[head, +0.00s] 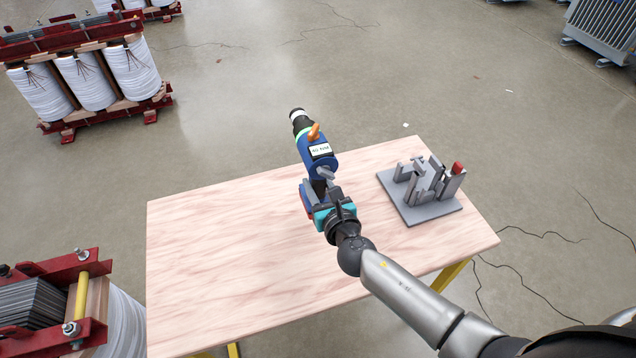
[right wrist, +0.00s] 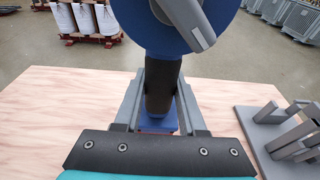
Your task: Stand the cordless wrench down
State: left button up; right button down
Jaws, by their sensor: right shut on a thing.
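The cordless wrench (head: 318,152) has a blue body with a white label, a dark nose with a green ring, an orange part and a black handle. In the right wrist view the handle (right wrist: 163,85) stands about upright between the two fingers, with the blue body above and the blue foot below. The nose points away from me, past the table's far edge. I cannot tell whether the foot touches the table. My left gripper is not in view.
The pale wooden table (head: 215,285) is bare on its left and front. A grey fixture plate (head: 432,211) with upright blocks and a red piece stands on the right. Red-framed transformers (head: 95,78) stand on the floor at left, beyond the table.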

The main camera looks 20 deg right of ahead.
jog(key=shift+w+f+b, duration=0.1)
jog(key=shift+f+b, duration=0.65)
jog(key=shift+b, duration=0.2)
jog(key=shift+f+b, duration=2.1)
jog(key=shift+f, duration=0.15)
jog(key=shift+f+b, duration=0.3)
jog(key=shift+c, duration=2.4)
grip_release()
jog(key=shift+f, duration=0.1)
jog(key=shift+o, duration=0.4)
jog(key=shift+s+f, duration=0.2)
jog(key=shift+f, duration=0.05)
jog(key=p+v, duration=0.1)
jog(key=v, duration=1.4)
jog(key=shift+r+p, duration=0.25)
jog(key=shift+p, duration=0.05)
